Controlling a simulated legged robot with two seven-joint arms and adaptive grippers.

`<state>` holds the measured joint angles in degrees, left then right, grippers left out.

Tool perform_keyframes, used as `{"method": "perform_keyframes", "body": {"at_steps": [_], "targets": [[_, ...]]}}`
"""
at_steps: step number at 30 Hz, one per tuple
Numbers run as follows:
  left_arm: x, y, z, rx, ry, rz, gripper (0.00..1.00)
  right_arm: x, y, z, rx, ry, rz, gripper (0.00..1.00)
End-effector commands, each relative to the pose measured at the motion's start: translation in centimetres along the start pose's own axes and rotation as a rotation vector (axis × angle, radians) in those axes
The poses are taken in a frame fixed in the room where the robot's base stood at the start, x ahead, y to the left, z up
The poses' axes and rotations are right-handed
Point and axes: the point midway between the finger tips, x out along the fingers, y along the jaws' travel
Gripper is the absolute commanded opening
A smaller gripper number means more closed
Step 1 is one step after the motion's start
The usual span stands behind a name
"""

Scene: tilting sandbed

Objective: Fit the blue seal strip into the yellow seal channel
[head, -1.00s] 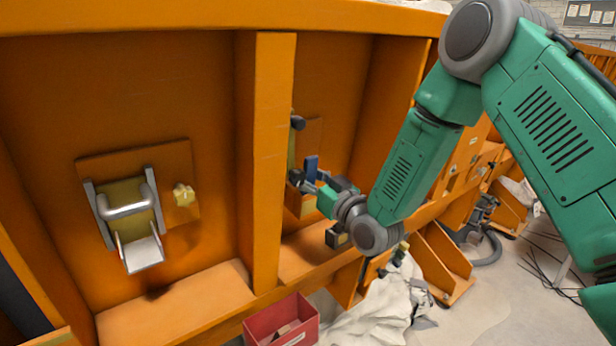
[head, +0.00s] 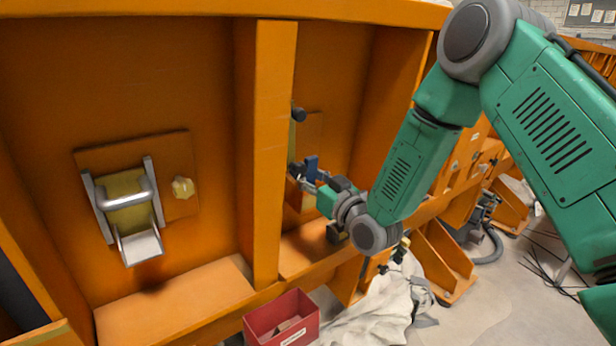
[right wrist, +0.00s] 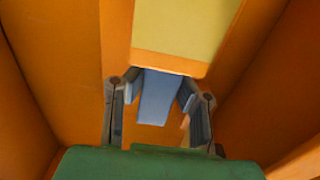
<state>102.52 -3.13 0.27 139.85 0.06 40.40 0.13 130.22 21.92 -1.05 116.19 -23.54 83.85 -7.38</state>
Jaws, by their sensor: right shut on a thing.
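The blue seal strip (head: 312,166) is held upright in my right gripper (head: 303,178), in the bay right of the orange post. In the right wrist view, the strip (right wrist: 158,98) stands between the two fingers of the right gripper (right wrist: 160,100), which are shut on it. A yellow face with an orange lower edge, apparently the yellow seal channel (right wrist: 187,30), is just above the strip's upper end. I cannot tell whether they touch. In the head view the channel is mostly hidden by the post. My left gripper is not in view.
The orange post (head: 270,150) stands close left of the right gripper. A red bin (head: 281,322) stands below. A dark knob (head: 299,114) is above the gripper.

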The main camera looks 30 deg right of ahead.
Motion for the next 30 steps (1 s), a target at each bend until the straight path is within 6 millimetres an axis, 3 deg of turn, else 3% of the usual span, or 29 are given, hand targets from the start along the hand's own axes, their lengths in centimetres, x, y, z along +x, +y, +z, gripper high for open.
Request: {"method": "perform_keyframes", "body": {"at_steps": [23,24,26,30], "targets": [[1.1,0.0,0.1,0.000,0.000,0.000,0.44,0.0,0.0,1.4,0.000,-0.002,0.000,0.00],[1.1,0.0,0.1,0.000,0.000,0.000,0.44,0.0,0.0,1.4,0.001,-0.002,0.000,0.28],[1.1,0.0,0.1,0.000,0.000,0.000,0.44,0.0,0.0,1.5,0.001,-0.003,0.000,0.45],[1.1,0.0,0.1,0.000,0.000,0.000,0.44,0.0,0.1,1.5,0.000,-0.004,0.001,0.45]]}}
